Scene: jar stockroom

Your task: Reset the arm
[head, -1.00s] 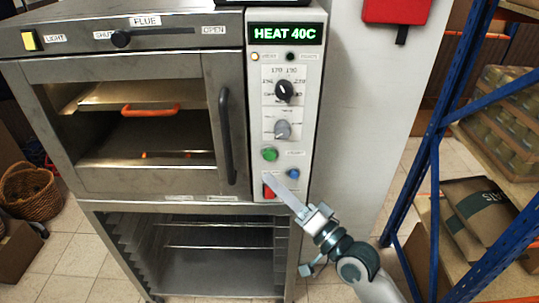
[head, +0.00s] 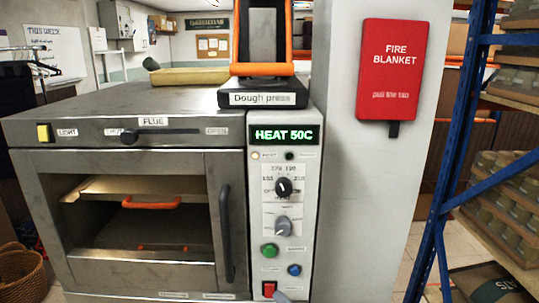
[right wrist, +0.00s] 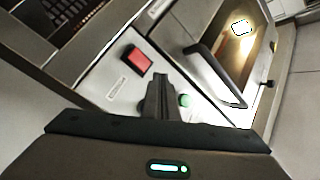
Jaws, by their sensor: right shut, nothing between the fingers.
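My right gripper shows in the right wrist view (right wrist: 158,97), its fingers shut with nothing between them. They point at the oven's control panel, beside the red switch (right wrist: 137,61) and the green button (right wrist: 186,100); I cannot tell whether they touch it. In the head view only a grey fingertip (head: 281,296) shows at the bottom edge, just right of the red switch (head: 269,289). The rest of the right arm is below the picture. My left gripper is in neither view.
A dough press (head: 263,95) stands on top. A red fire blanket case (head: 388,70) hangs on the pillar. A blue rack (head: 450,150) with jars is at right.

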